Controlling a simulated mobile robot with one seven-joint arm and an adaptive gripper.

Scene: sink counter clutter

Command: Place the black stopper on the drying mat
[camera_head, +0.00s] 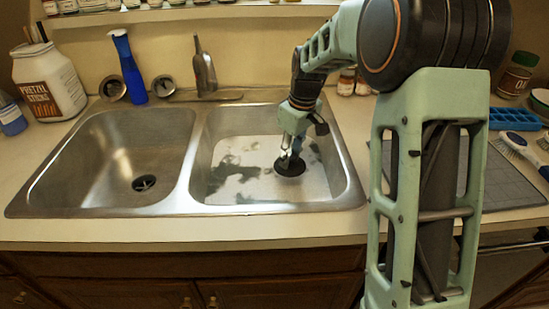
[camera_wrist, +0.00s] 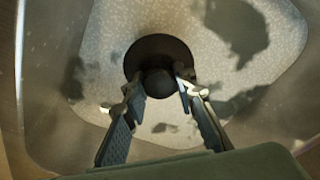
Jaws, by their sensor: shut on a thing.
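The black stopper (camera_head: 290,167) is a round dark disc with a knob on top, in the right basin (camera_head: 345,165) of the steel sink. In the wrist view the stopper (camera_wrist: 160,52) is at the upper middle. My gripper (camera_head: 291,155) points down into the basin; in the wrist view my gripper (camera_wrist: 158,82) has its two fingers on either side of the knob, shut on it. Whether the disc touches the basin floor I cannot tell. The grey drying mat (camera_head: 508,185) lies on the counter at the right, partly hidden behind my arm.
The left basin (camera_head: 100,165) is empty. A blue bottle (camera_head: 130,70), a faucet (camera_head: 204,70) and a pretzel jar (camera_head: 48,80) stand behind the sink. A blue tray (camera_head: 514,118) and a brush (camera_head: 522,150) lie around the mat. The mat's visible front part is bare.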

